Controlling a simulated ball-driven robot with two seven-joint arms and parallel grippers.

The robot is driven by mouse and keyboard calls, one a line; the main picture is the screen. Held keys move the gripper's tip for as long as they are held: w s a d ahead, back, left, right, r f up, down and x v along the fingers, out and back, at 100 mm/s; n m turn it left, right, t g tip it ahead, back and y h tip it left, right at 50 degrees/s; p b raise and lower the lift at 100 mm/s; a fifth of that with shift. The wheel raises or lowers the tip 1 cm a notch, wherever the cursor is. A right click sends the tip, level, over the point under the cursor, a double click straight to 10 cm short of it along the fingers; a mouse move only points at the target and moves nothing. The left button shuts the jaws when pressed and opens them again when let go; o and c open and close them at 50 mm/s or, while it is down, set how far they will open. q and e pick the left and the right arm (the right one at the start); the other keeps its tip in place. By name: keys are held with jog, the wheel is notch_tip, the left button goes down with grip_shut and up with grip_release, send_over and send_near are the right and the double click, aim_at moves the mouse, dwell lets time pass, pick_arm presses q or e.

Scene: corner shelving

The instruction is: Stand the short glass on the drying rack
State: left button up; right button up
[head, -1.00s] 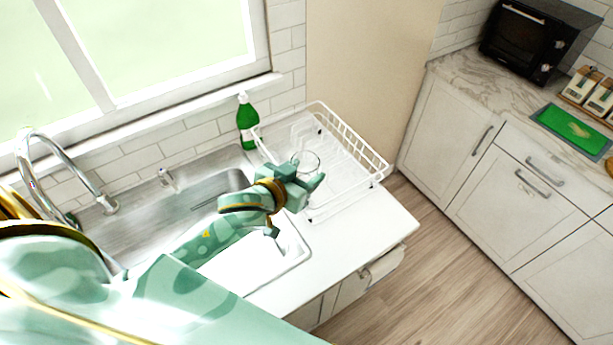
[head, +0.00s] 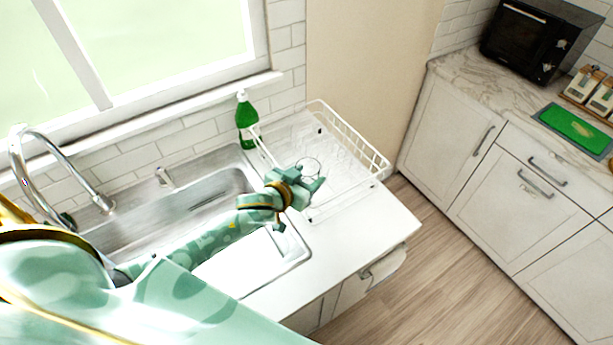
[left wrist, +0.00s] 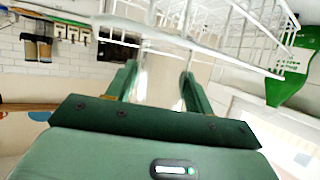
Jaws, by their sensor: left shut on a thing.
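The short glass (head: 308,166) is clear, and only its round rim shows well in the head view. My left gripper (head: 309,187) is shut on it, over the near left part of the white wire drying rack (head: 377,160). In the left wrist view the faint glass (left wrist: 158,78) is between the two green fingers (left wrist: 157,82), with the rack's white wires (left wrist: 235,40) close beyond. I cannot tell whether the glass touches the rack. My right gripper is not in view.
A green bottle (head: 246,120) stands behind the rack's left side. The sink (head: 205,198) with its tall tap (head: 30,165) is to the left. Bare white counter (head: 340,250) lies in front of the rack. A black oven (head: 530,40) stands on the far right counter.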

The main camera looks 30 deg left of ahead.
pick_arm(q)
jog(key=shift+f, duration=0.55)
jog(key=o, duration=1.2)
jog(key=shift+r, duration=0.4)
jog(key=p+v, duration=0.1)
jog(key=v, duration=1.1)
jog(key=shift+r, duration=0.2)
